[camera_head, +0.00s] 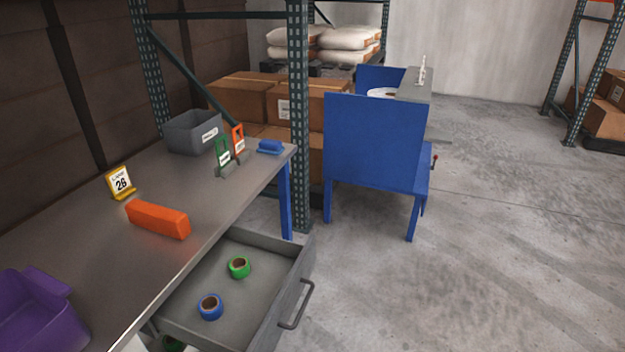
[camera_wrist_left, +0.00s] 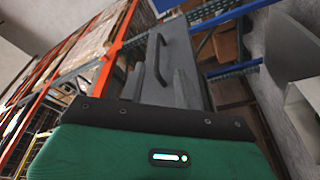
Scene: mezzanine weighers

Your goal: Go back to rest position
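The grey drawer (camera_head: 235,248) under the workbench stands pulled open. Its dark handle (camera_head: 297,308) is clear of any gripper in the head view. A green tape roll (camera_head: 239,267) and a blue tape roll (camera_head: 210,306) lie inside. In the left wrist view, my left gripper (camera_wrist_left: 157,86) shows two dark fingers standing apart with nothing between them. A dark bar handle (camera_wrist_left: 155,60) on a grey panel shows just beyond the fingers. Neither gripper shows in the head view, and my right gripper is not seen.
The workbench (camera_head: 75,238) holds a purple bin (camera_head: 38,315), an orange block (camera_head: 158,219), a yellow number sign (camera_head: 121,182) and a grey bin (camera_head: 193,131). A blue stand (camera_head: 374,142) and a rack post (camera_head: 299,120) are behind. Open floor (camera_head: 500,240) lies right.

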